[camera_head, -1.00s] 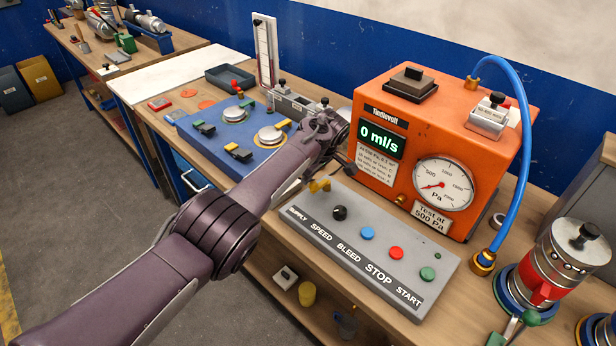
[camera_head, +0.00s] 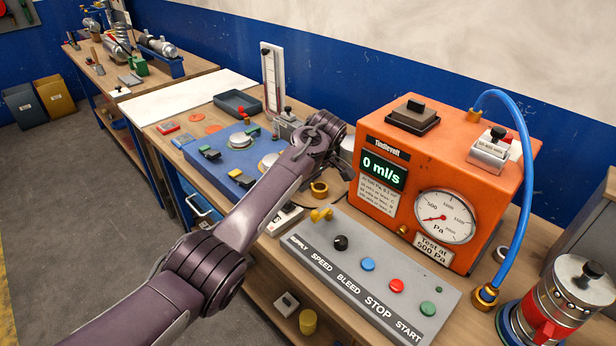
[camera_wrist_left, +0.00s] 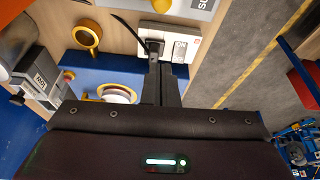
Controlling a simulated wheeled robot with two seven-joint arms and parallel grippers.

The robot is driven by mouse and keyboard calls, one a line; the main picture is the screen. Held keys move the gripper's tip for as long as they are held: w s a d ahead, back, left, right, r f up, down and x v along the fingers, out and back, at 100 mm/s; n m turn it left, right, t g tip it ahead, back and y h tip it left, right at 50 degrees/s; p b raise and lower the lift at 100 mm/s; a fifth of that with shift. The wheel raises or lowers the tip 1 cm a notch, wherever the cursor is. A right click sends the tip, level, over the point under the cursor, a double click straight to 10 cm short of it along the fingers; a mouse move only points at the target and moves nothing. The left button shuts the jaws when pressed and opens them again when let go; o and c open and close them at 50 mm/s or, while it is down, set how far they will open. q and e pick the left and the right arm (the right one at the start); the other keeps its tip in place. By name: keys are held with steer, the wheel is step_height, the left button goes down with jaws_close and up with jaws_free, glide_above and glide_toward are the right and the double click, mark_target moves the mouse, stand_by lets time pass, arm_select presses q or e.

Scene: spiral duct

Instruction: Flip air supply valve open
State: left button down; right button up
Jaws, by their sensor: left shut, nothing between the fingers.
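The yellow supply lever (camera_head: 321,214) stands on the far left corner of the grey control panel (camera_head: 345,262), beside the word SUPPLY. Part of a yellow piece shows at the top edge of the left wrist view. My left gripper (camera_wrist_left: 161,84) is shut and empty in the left wrist view. Its tips appear close to a white switch plate (camera_wrist_left: 182,50) with a black toggle, apart from the lever. In the head view my own arm hides the fingers. My right gripper is in neither view.
The orange tester (camera_head: 440,170) reads 0 ml/s and stands behind the panel. A brass ring (camera_head: 319,189) lies between the panel and the blue fixture (camera_head: 215,160). Black, blue, red and green controls sit along the panel. A blue hose (camera_head: 524,180) arches at right.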

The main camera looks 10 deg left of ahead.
arm_select(q)
steer(key=v, duration=0.2)
steer(key=shift+d+r+b, duration=0.2)
steer(key=shift+r+b, duration=0.1)
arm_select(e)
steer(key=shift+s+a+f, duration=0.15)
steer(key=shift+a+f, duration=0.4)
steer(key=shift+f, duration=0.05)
